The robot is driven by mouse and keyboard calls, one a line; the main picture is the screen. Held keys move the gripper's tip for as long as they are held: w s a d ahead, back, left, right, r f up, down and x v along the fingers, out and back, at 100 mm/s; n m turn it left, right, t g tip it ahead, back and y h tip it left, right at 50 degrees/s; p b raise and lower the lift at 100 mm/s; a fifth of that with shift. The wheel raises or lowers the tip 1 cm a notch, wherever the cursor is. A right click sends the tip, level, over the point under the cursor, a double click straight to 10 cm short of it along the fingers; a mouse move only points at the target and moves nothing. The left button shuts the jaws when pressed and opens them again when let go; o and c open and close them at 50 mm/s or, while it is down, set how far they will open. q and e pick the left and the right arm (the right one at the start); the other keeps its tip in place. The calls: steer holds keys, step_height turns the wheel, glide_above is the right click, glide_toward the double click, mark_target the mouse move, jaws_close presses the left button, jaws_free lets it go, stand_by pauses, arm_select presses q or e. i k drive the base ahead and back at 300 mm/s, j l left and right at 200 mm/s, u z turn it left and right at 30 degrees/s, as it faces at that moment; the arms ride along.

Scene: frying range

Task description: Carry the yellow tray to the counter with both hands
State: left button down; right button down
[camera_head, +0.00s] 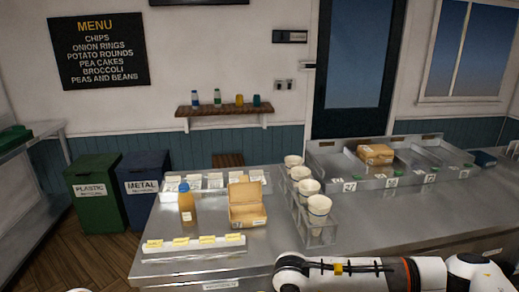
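The metal counter (270,262) spans the lower middle and right of the view. I see no yellow tray in this view. Part of my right arm crosses the bottom right, in front of the counter's near edge, but its gripper fingers do not show. My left gripper is out of view. I cannot tell whether either gripper holds anything.
On the counter stand an orange bottle (187,204), an open cardboard box (247,207), a rack with several cups (319,204), and label racks. A metal tray unit (345,178) holds a carton (375,153). Green (100,196) and blue bins (146,190) stand left.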

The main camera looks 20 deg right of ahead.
mark_target(417, 210)
steer(key=l+z, duration=0.15)
steer(key=l, duration=1.65)
